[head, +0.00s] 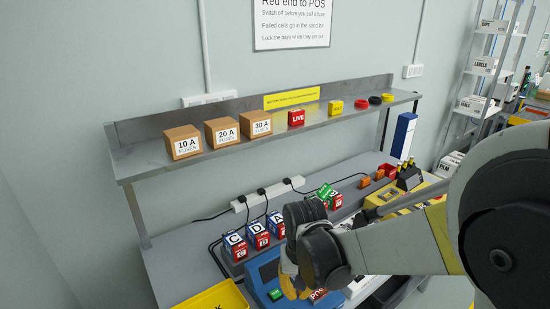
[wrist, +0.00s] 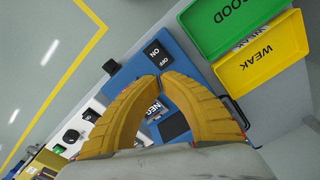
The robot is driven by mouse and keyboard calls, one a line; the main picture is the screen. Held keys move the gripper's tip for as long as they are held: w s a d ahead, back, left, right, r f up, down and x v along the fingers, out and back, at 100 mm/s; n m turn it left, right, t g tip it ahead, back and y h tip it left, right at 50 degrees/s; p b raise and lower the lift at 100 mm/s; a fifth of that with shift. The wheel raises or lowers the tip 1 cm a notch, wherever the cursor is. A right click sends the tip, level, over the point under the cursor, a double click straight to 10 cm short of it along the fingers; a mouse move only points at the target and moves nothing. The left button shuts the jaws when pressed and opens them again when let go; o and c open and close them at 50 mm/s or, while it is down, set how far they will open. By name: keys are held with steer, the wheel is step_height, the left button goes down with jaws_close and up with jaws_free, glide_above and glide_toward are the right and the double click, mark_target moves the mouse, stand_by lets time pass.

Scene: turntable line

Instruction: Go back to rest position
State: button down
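My gripper (head: 290,282) is low over the workbench in the head view, partly hidden behind my own arm. In the wrist view its two yellow fingers (wrist: 162,78) curve together and their tips meet, with nothing seen held between them. Below the fingers is a blue device (wrist: 124,76) with a black ON/OFF switch (wrist: 158,54) close to the fingertips. A block lettered NEG shows in the gap between the fingers. The blue device also shows in the head view (head: 256,276), left of my gripper.
A shelf (head: 150,160) with fuse boxes (head: 222,132) runs above the bench. Lettered batteries (head: 235,246) stand left of my gripper. A green GOOD tray (wrist: 205,42) and a yellow WEAK tray (wrist: 232,75) lie beside the device. A shelving rack (head: 484,70) stands at right.

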steer(key=s+d+r+t, duration=0.6)
steer(key=s+d+r, duration=0.5)
steer(key=d+r, duration=0.1)
steer(key=shift+d+r+m+t+b, duration=0.3)
steer(key=shift+d+r+m+b, duration=0.1)
steer(key=shift+r, duration=0.5)
steer(key=shift+w, duration=0.1)
